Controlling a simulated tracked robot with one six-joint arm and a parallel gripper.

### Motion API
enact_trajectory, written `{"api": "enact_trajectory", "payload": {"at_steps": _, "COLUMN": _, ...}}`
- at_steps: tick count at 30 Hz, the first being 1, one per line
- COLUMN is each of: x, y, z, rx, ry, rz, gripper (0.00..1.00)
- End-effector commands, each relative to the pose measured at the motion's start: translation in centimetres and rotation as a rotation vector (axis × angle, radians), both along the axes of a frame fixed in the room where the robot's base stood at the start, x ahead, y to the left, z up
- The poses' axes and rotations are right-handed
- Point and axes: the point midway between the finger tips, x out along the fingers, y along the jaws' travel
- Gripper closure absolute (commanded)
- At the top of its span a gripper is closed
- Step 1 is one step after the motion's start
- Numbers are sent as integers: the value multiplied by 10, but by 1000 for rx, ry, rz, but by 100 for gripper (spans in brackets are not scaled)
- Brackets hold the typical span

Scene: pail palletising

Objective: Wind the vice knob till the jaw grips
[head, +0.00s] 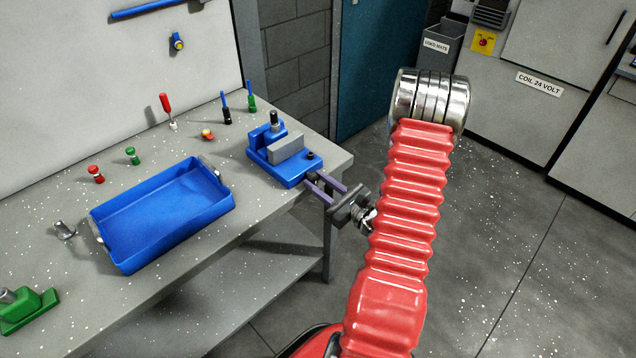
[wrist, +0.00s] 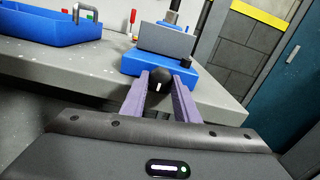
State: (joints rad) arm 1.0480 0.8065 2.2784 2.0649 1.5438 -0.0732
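The blue vice (head: 278,168) stands at the near right corner of the bench, with a grey block-like jaw (head: 287,148) on top. A dark-topped metal post (head: 273,121) rises just behind that jaw; whether the jaw touches it is hidden. The vice also shows in the wrist view (wrist: 150,66), with the grey jaw face (wrist: 165,41) toward me. The round black vice knob (wrist: 159,84) sits on the vice's near side. My gripper (wrist: 161,84) has its two purple fingers on either side of the knob, and the knob fills the gap between them.
A blue tray (head: 124,262) stands on the grey bench (head: 180,262), left of the vice. Several small coloured-handled tools stand along the back, including a red one (head: 166,105). A green fixture (head: 28,312) is at the far left. Open floor lies right of the bench.

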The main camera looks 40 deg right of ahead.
Motion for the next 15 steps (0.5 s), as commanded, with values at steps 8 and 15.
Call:
{"api": "enact_trajectory", "payload": {"at_steps": 8, "x": 0, "y": 0, "z": 0, "rx": 0, "ry": 0, "rz": 0, "gripper": 95}}
{"api": "enact_trajectory", "payload": {"at_steps": 15, "x": 0, "y": 0, "z": 0, "rx": 62, "ry": 2, "rz": 1, "gripper": 95}}
